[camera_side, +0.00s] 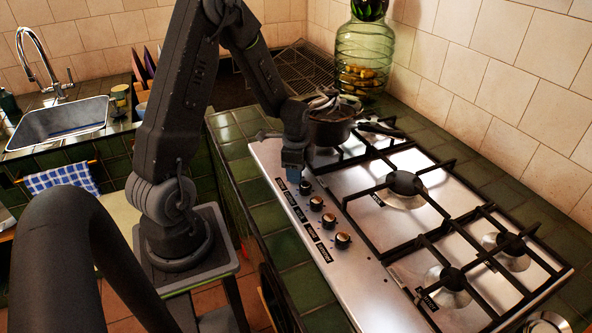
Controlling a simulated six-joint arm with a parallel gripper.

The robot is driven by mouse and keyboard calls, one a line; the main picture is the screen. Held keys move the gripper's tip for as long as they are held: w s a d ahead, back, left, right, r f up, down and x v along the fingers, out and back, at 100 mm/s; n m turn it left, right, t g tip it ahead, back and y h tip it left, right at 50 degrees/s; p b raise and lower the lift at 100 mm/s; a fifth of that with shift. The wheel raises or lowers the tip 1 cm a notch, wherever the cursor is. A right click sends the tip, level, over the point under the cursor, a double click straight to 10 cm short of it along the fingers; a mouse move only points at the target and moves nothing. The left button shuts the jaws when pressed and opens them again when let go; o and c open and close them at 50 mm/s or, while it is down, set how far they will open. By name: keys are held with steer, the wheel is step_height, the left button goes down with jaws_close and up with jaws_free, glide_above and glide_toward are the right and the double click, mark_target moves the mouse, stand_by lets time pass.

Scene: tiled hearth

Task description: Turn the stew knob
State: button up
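A row of several dark knobs runs along the near left side of the steel stove top (385,300). Visible ones include the farthest clear knob (305,187), a second knob (316,203), a third knob (328,221) and the nearest knob (342,240). Small dark labels (300,214) lie beside them, too small to read, so I cannot tell which is the stew knob. My gripper (293,176) points down with blue fingers at the far end of the row, just beyond the farthest clear knob. It may hide another knob. Its finger opening cannot be made out.
A dark pot (329,128) stands on the back burner, close behind my gripper. Black grates (440,228) cover the burners to the right. A green glass jar (362,58) stands at the back. A sink (60,122) is at the left. The space above the nearer knobs is clear.

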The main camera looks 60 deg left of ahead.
steer(key=o, duration=0.3)
steer(key=shift+o, duration=0.2)
step_height(320, 180, up, 14)
stand_by(0.4)
steer(key=shift+f, duration=0.15)
steer(key=s+d+r+n+t, duration=0.2)
steer(key=s+d+r+n, duration=0.2)
steer(key=d, duration=0.6)
steer(key=s+d+r+n+t, duration=0.3)
steer(key=s+d+r, duration=0.3)
steer(key=d, duration=0.4)
steer(key=shift+s+r+n+t, duration=0.3)
steer(key=shift+s+r+n, duration=0.1)
steer(key=shift+s, duration=0.45)
